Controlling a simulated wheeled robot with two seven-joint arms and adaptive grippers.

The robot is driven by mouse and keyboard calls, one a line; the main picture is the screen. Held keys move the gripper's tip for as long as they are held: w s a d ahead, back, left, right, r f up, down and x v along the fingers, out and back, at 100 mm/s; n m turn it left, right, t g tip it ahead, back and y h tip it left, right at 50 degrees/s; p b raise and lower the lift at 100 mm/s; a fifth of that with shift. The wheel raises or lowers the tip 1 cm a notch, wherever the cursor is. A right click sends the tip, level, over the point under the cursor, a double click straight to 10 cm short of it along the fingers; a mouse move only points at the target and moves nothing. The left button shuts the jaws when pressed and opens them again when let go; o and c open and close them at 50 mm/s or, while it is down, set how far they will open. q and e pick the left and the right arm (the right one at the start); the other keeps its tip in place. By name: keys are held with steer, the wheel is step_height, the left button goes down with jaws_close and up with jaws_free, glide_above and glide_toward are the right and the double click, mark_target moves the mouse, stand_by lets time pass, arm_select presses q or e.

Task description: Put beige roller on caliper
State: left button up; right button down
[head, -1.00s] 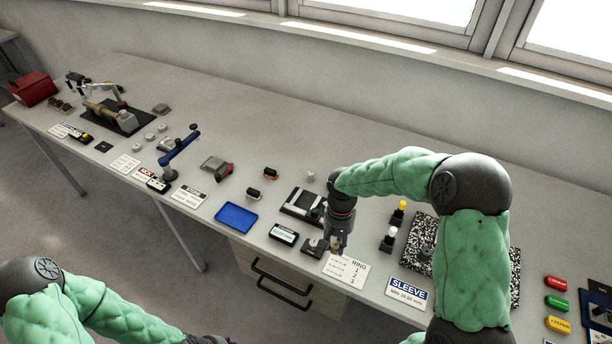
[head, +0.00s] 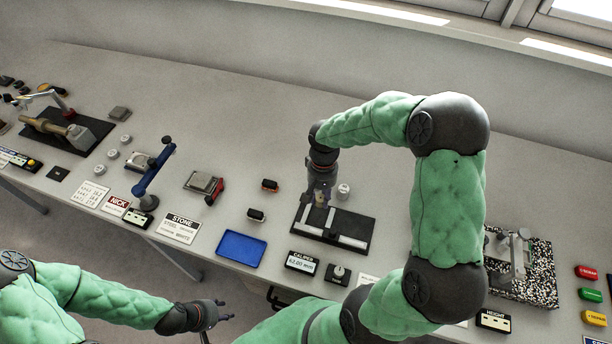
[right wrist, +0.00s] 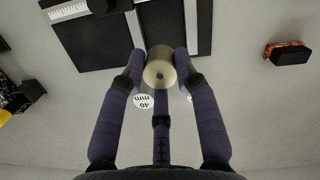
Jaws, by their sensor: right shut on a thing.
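The beige roller (right wrist: 159,72) is gripped between the fingers of my right gripper (right wrist: 157,78), its round end facing the right wrist camera. In the head view my right gripper (head: 320,203) is over the left end of the caliper (head: 352,243), a black plate with pale metal bars. The beige roller (head: 321,199) shows only partly there between the fingers. In the right wrist view the caliper (right wrist: 95,42) lies beyond the roller; I cannot tell whether they touch. My left gripper (head: 220,318) is empty at the bottom of the head view, fingers apart, off the table's front edge.
A white cylinder (head: 343,191) stands just behind the caliper; its marking reads 40 mm in the right wrist view (right wrist: 143,101). The caliper display (head: 301,262) and a small black stand (head: 338,275) are in front. A blue tray (head: 241,249) lies to the left.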

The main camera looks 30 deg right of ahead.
steer(key=shift+w, duration=0.1)
steer(key=shift+f+b, duration=0.8)
steer(key=shift+f, duration=0.1)
steer(key=b, duration=0.4)
glide_above(319, 216)
steer(key=shift+w+d+f, duration=0.1)
steer(key=shift+f, duration=1.1)
steer(key=shift+w+d+f, duration=0.1)
steer(key=shift+f, duration=1.1)
steer(key=shift+f, duration=0.55)
steer(key=c, duration=0.8)
jaws_free()
steer(key=shift+c, duration=0.2)
